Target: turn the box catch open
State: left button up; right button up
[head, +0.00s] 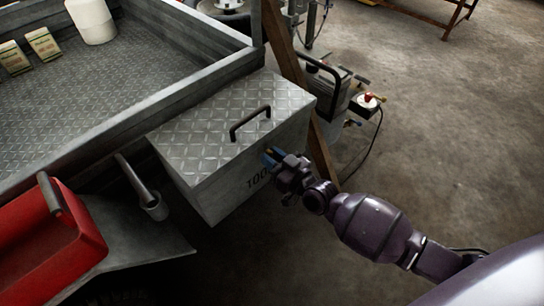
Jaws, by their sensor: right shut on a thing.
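The metal box (200,130) has a diamond-plate lid with a black handle (250,122) on top, and the lid is down. Its front face carries dark printed figures. My right gripper (272,157) is at the front face, near its right end, just below the lid edge. It is shut on a small part there, which I take to be the box catch; the fingers and wrist hide most of it, so I cannot tell how far it is turned. A bit of blue shows at the fingertips. My left gripper is not in view.
A red container (85,250) stands at the lower left beside a metal tube (143,190). A grey cargo tray (130,129) lies behind the box. A wooden post (322,155) and machinery (325,90) stand right of the box. The floor at right is clear.

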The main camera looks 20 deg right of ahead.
jog(key=shift+d+f+m+b, duration=0.1)
jog(key=shift+m+b, duration=0.2)
jog(key=shift+m, duration=2.55)
jog(key=shift+d+f+m+b, duration=0.15)
jog(key=shift+m+b, duration=0.15)
jog(key=shift+m, duration=2.6)
jog(key=shift+a+f+m+b, duration=0.1)
jog(key=shift+m+b, duration=0.2)
jog(key=shift+m, duration=2.55)
jog(key=o, duration=0.7)
jog(key=shift+d, duration=0.1)
jog(key=shift+r, duration=0.1)
jog(key=p+v, duration=0.1)
jog(key=v, duration=0.9)
jog(key=shift+s+d, duration=0.15)
jog(key=shift+s, duration=0.2)
